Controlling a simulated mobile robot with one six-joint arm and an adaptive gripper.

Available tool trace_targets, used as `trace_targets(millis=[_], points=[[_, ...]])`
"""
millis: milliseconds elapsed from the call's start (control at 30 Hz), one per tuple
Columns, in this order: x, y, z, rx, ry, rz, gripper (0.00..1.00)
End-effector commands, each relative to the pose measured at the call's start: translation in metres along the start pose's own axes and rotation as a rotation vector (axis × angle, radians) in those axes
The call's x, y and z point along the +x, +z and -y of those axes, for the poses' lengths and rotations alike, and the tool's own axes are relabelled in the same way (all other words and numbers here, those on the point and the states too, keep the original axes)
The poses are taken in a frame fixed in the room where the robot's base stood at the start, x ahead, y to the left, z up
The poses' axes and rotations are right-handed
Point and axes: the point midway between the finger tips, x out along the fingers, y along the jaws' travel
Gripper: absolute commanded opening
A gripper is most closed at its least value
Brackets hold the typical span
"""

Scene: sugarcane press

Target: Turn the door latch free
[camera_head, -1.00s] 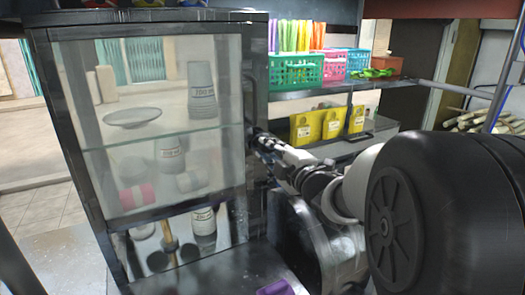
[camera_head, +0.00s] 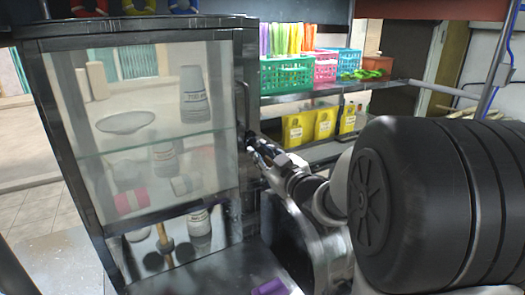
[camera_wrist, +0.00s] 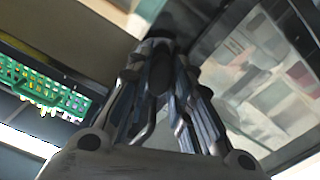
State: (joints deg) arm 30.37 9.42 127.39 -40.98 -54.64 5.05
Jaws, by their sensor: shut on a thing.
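The glass-fronted cabinet (camera_head: 190,24) with a dark frame stands at left in the head view. Its dark door latch (camera_wrist: 160,70) is between my fingers in the wrist view, mostly covered by them. My gripper (camera_head: 254,143) is at the cabinet's right edge, about mid-height, shut on the latch. In the wrist view my gripper (camera_wrist: 160,55) points at the dark cabinet edge, with the glass to its right. The latch's exact angle cannot be told.
Cups, a plate and other ware show behind the glass. To the right, a shelf holds a green basket (camera_head: 286,76), a pink basket (camera_head: 326,71) and yellow packets (camera_head: 325,124). A purple thing (camera_head: 270,287) lies at the bottom. Open floor shows at left.

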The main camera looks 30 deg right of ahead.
Motion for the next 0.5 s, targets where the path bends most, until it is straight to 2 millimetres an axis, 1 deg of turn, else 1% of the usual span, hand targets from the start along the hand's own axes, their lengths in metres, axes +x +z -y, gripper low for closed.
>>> trace_targets(millis=[33,200,500], points=[[0.0003,-0.0025,-0.001,0.04,0.0,-0.002,0.0],[0.0004,-0.0026,-0.0011,0.174,0.001,-0.003,0.0],[0.0004,-0.0022,-0.0008,0.332,0.0,-0.003,0.0]])
